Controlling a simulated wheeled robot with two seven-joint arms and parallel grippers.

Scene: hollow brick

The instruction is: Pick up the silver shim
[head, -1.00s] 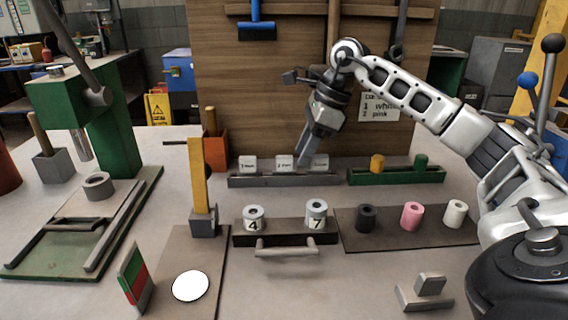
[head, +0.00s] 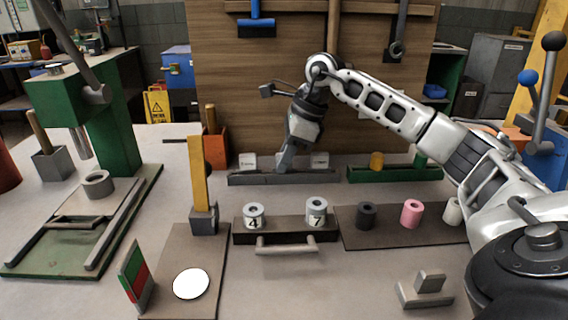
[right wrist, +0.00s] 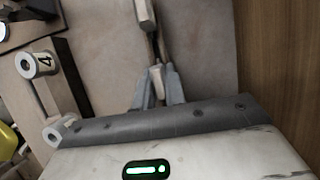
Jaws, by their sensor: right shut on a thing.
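My right gripper (head: 283,169) reaches down to the grey rack (head: 240,180) in front of the wooden board, at the middle of its three pale labelled blocks. Its fingers hide most of that block. In the right wrist view the gripper (right wrist: 157,100) is shut on a small pale piece (right wrist: 158,82) between its fingertips. I cannot tell whether this piece is the silver shim or whether it still touches the rack. The left block (head: 248,161) and right block (head: 320,161) stand on either side. Their labels are too small to read. My left gripper is not in view.
A green rack (head: 395,175) stands right of the grey one. In front are rings marked 4 (head: 253,217) and 7 (head: 316,213) on a handled dark block, and a brown mat (head: 385,236) with several rings. A yellow-handled tool (head: 198,175) stands upright at left.

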